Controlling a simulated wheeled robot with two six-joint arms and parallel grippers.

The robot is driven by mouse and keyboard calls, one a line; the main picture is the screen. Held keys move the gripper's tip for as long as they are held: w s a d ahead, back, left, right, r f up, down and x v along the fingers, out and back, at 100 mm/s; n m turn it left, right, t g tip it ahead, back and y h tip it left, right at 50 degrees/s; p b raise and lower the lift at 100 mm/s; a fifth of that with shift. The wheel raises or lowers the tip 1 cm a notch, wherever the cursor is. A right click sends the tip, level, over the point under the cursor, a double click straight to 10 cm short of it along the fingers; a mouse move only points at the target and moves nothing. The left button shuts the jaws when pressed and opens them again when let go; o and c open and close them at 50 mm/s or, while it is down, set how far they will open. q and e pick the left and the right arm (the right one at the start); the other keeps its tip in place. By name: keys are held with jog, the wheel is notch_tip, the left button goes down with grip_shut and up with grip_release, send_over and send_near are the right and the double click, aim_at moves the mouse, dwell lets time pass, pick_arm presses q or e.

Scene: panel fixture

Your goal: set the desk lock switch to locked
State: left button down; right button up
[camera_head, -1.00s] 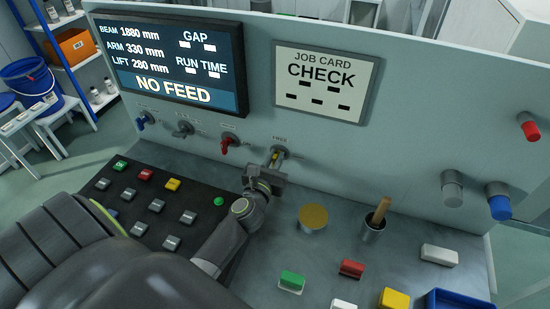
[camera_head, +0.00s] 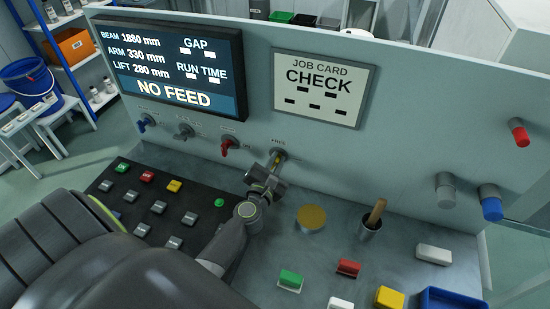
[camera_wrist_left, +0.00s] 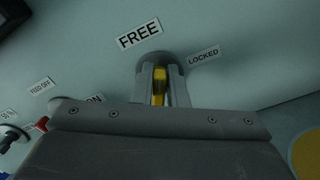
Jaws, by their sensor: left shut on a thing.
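The desk lock switch (camera_head: 279,153) is a round grey knob with a yellow lever on the upright panel, right of the red switch. In the left wrist view its yellow lever (camera_wrist_left: 159,86) sits between the two grey fingers. A large "FREE" label (camera_wrist_left: 139,33) is at the upper left of the knob and a smaller "LOCKED" label (camera_wrist_left: 203,55) at its right. My left gripper (camera_head: 273,163) is shut on the lever, and it also shows in the left wrist view (camera_wrist_left: 161,85). The gripper body hides the lower part of that view. My right gripper is not in view.
Red (camera_head: 229,144), grey (camera_head: 185,131) and blue (camera_head: 146,121) switches line the panel to the left. A screen (camera_head: 170,65) reads "NO FEED". Below are a keypad (camera_head: 160,207), a gold disc (camera_head: 311,217) and a cup with a wooden handle (camera_head: 371,226).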

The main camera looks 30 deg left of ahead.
pick_arm(q)
jog(key=m, duration=0.2)
jog(key=m+p, duration=0.1)
jog(key=m, duration=0.1)
jog(key=m+p, duration=0.1)
jog(key=m, duration=0.1)
jog(key=shift+d+f+m, duration=0.2)
jog(key=shift+f+m, duration=0.1)
jog(key=m, duration=0.1)
jog(key=m+p, duration=0.1)
jog(key=m, duration=0.3)
jog(key=shift+d+f, duration=0.1)
jog(key=shift+f, duration=0.25)
jog(key=shift+m+p, duration=0.3)
jog(key=c, duration=1.5)
grip_release()
